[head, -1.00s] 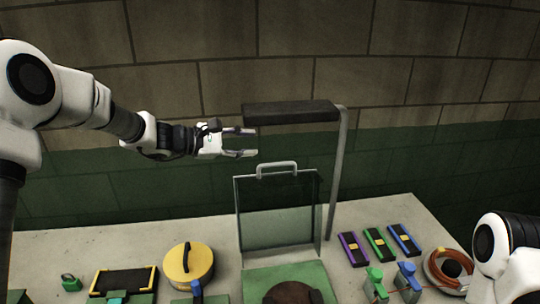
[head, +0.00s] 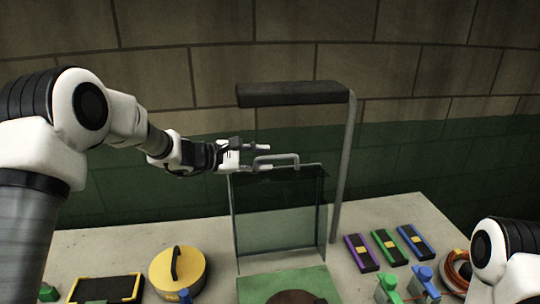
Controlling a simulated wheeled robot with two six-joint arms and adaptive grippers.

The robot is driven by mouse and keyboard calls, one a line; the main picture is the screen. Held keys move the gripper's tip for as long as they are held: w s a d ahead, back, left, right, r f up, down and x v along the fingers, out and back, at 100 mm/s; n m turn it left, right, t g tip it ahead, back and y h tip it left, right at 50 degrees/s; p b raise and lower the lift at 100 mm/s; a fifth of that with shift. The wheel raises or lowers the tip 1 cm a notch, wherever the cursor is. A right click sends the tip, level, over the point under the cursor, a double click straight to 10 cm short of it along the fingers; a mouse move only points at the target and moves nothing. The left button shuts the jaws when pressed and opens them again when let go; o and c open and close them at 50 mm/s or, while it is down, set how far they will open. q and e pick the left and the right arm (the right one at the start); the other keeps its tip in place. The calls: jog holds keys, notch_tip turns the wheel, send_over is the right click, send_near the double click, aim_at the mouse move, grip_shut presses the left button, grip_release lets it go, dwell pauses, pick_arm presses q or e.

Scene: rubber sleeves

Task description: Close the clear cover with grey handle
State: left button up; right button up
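The clear cover (head: 280,215) stands upright, open, at the back of a green base (head: 285,280) in the middle of the table. Its grey handle (head: 285,157) is on the cover's top edge. My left gripper (head: 262,158) is open, with its fingers pointing right at the handle's left end. One finger shows above the handle's bar and the other lower, near the cover's top edge. I cannot tell whether they touch the handle. My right gripper is out of view; only part of that arm shows at the lower right.
A grey post with a dark lamp-like bar (head: 290,94) rises behind the cover. A yellow round container (head: 178,272) and a black-yellow tray (head: 105,289) are left. Purple, green and blue boxes (head: 387,246) and an orange coil (head: 458,270) are right.

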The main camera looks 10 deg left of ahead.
pick_arm(q)
jog(key=x, duration=0.2)
jog(key=shift+w+d+p, duration=0.15)
jog(key=shift+d+p, duration=0.2)
jog(key=shift+d, duration=0.05)
jog(key=shift+w+f, duration=0.25)
jog(key=shift+w, duration=0.1)
jog(key=shift+s+a+r, duration=0.1)
jog(key=shift+s, duration=0.15)
grip_shut()
